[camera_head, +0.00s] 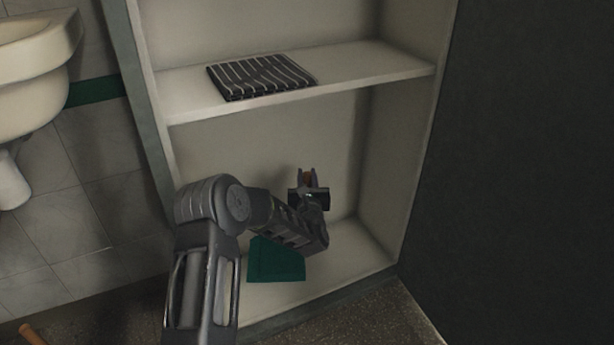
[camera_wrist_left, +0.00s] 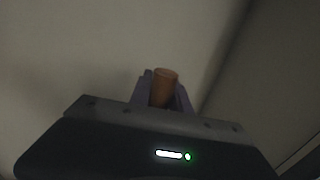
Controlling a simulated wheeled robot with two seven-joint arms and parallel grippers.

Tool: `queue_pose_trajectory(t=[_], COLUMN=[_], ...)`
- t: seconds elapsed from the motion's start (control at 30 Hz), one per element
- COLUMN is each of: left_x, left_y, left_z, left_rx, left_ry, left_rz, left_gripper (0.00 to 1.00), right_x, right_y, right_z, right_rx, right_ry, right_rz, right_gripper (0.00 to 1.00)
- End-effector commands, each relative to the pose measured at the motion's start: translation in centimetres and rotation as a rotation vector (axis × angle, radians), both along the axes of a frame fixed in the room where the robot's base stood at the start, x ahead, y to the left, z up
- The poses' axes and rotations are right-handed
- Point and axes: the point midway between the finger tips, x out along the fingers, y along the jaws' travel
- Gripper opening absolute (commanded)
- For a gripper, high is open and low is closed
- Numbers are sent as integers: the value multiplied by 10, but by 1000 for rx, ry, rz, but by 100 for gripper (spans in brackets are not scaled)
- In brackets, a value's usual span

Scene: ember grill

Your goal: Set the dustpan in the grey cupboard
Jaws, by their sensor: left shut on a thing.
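The dustpan's green pan (camera_head: 275,262) shows below my left forearm, at the bottom compartment of the grey cupboard (camera_head: 290,322). My left gripper (camera_head: 308,176) is inside this compartment, below the shelf, and is shut on a brown wooden handle. The end of the handle (camera_wrist_left: 164,86) sticks up between the fingers in the left wrist view. My arm hides the stretch between the handle and the pan. I cannot tell whether the pan touches the cupboard floor. My right gripper is not in view.
A folded striped cloth (camera_head: 262,76) lies on the cupboard's middle shelf (camera_head: 385,66). A dark panel (camera_head: 520,150) stands at the right. A white basin (camera_head: 35,75) is at the upper left. A brown stick end (camera_head: 33,335) shows at the lower left. The compartment floor is bare right of the pan.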

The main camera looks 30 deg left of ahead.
Motion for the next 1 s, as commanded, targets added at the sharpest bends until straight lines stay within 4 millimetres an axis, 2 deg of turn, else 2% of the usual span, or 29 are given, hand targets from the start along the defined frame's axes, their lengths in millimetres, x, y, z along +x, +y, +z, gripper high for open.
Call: queue_pose_trajectory(t=[0.6, 1.0], left_x=[1, 1], left_y=[0, 0], left_z=[-54, -61], left_rx=[4, 4], left_ry=[-4, -5], left_rz=[-1, 0], left_gripper=[0, 0], right_x=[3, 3], right_y=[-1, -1], right_z=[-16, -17], right_rx=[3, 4], right_ry=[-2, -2], right_rz=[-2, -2], right_gripper=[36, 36])
